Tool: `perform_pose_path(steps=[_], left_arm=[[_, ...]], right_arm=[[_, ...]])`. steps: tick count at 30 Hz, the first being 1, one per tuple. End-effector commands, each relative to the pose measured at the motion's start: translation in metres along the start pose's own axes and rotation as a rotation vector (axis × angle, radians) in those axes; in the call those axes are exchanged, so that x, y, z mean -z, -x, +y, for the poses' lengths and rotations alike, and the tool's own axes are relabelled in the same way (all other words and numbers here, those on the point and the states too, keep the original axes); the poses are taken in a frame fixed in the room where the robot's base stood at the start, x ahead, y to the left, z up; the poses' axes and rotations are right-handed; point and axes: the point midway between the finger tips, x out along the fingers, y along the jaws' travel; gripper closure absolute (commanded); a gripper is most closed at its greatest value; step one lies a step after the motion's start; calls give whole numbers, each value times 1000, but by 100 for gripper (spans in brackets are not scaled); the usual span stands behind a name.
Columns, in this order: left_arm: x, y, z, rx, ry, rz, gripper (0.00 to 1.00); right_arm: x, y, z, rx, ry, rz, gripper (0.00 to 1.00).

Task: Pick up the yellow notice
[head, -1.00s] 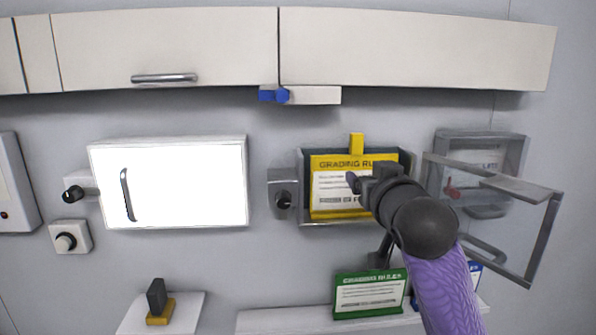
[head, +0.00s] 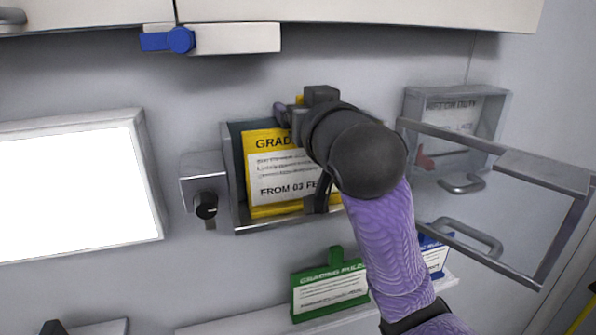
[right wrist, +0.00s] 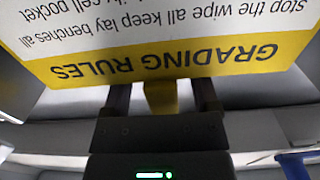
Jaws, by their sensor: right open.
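The yellow notice (head: 262,208), headed "GRADING RULES", stands upright in a grey wall holder (head: 240,228). My right arm covers its right part in the head view. My right gripper (head: 292,112) is at the top of the notice. In the right wrist view the notice (right wrist: 120,77) appears upside down. There its yellow tab (right wrist: 161,97) lies between the two open fingers of my right gripper (right wrist: 163,92). My left gripper is not in view.
A green notice (head: 330,291) stands on a shelf below, with a blue one (head: 434,255) to its right. A knob box (head: 203,180) is left of the holder. Cabinets (head: 350,10) hang above.

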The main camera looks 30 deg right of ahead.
Motion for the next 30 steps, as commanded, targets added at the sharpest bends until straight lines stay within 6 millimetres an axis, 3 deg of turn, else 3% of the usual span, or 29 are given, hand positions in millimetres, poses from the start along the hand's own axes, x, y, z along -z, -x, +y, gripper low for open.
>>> perform_pose_path(steps=[3,14,30], left_arm=[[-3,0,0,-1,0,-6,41],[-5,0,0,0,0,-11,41],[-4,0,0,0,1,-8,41]], right_arm=[[0,0,0,0,0,1,24],[0,0,0,0,0,0,100],[0,0,0,1,0,1,100]])
